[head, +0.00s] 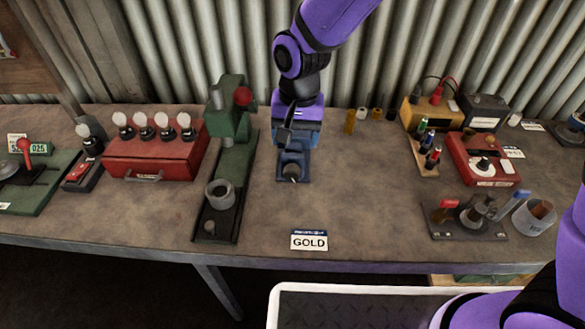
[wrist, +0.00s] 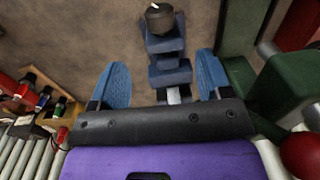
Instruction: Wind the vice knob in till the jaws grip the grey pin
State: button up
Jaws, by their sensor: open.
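The small blue vice (head: 293,160) stands on the bench below my arm, and its dark round knob (head: 292,174) faces the bench's front edge. In the wrist view the vice (wrist: 168,68) runs up the middle, with the dark knob (wrist: 160,18) at its top end. My gripper (wrist: 161,75) is open, with one blue finger on each side of the vice body and no visible hold on it. The knob lies beyond the fingertips. A pale grey piece (wrist: 173,95) shows between the fingers; I cannot tell whether it is the grey pin. My gripper partly hides the vice's rear.
A green press (head: 232,115) with a red ball handle stands close left of the vice. A GOLD label (head: 309,240) lies in front, with clear bench between. A red lamp box (head: 156,150) is farther left; a red meter box (head: 482,160) is at right.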

aim_at(293, 166)
jog(key=f, duration=1)
jog(key=shift+a+f, duration=0.3)
jog(key=shift+f, duration=0.05)
jog(key=shift+c, duration=0.3)
jog(key=c, duration=0.9)
